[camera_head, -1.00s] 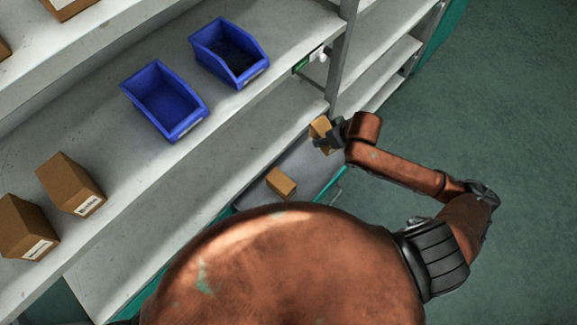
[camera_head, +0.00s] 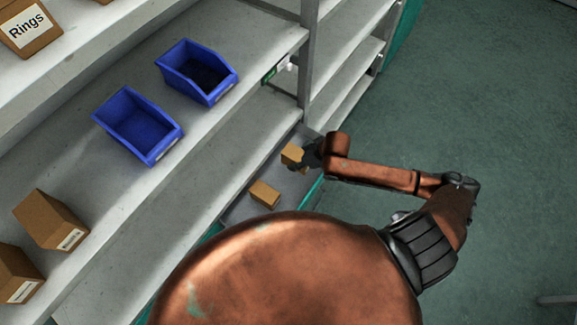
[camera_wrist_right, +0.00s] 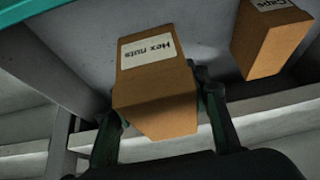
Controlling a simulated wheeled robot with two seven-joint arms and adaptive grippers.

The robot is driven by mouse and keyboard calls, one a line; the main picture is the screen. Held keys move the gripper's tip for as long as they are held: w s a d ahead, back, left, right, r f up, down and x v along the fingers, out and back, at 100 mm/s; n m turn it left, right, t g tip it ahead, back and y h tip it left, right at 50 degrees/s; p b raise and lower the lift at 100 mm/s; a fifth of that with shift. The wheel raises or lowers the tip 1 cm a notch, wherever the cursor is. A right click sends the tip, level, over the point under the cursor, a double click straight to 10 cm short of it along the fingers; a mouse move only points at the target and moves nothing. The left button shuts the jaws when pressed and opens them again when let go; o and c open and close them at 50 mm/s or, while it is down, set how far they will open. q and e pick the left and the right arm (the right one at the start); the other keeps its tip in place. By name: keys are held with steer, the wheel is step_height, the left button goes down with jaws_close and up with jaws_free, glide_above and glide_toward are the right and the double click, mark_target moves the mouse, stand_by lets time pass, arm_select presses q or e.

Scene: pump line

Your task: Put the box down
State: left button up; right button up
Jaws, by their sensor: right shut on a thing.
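My right gripper (camera_head: 300,158) is shut on a small brown cardboard box (camera_head: 291,154) at the far end of a grey tray-like surface with a teal edge (camera_head: 240,208). In the right wrist view the held box (camera_wrist_right: 155,85) has a white label reading "Hex nuts", and the gripper's fingers (camera_wrist_right: 158,108) are on either side of it. I cannot tell whether its underside touches the grey surface. A second brown box (camera_head: 265,194) stands on that surface, apart from the held one; its label reads "Caps" in the right wrist view (camera_wrist_right: 265,42). My left gripper is not in view.
Grey shelving (camera_head: 235,128) runs along the left. It carries two blue bins (camera_head: 138,128) (camera_head: 197,75) and several brown boxes, one labelled "Rings" (camera_head: 28,28). A shelf upright (camera_head: 306,60) rises just behind the held box. Green floor on the right is open.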

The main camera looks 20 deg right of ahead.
mark_target(285, 167)
steer(key=x, duration=0.3)
steer(key=shift+w+a+f, duration=0.1)
steer(key=shift+w+a, duration=0.15)
steer(key=shift+a, duration=0.05)
steer(key=shift+w+a+f, duration=0.1)
steer(key=shift+w+f, duration=0.05)
steer(key=shift+f, duration=0.15)
steer(key=shift+w+a+f, duration=0.1)
steer(key=shift+a+f, duration=0.05)
steer(key=shift+w+a+f, duration=0.1)
steer(key=shift+w+f, duration=0.05)
steer(key=shift+f, duration=0.8)
steer(key=shift+w+a+f, duration=0.1)
steer(key=shift+f, duration=0.9)
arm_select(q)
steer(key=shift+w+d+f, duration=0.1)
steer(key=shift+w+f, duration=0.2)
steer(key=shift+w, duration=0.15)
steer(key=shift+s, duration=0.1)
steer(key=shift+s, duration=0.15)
arm_select(e)
steer(key=o, duration=1.3)
steer(key=shift+f, duration=0.1)
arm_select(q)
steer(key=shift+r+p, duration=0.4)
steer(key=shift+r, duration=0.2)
arm_select(e)
steer(key=v, duration=1.2)
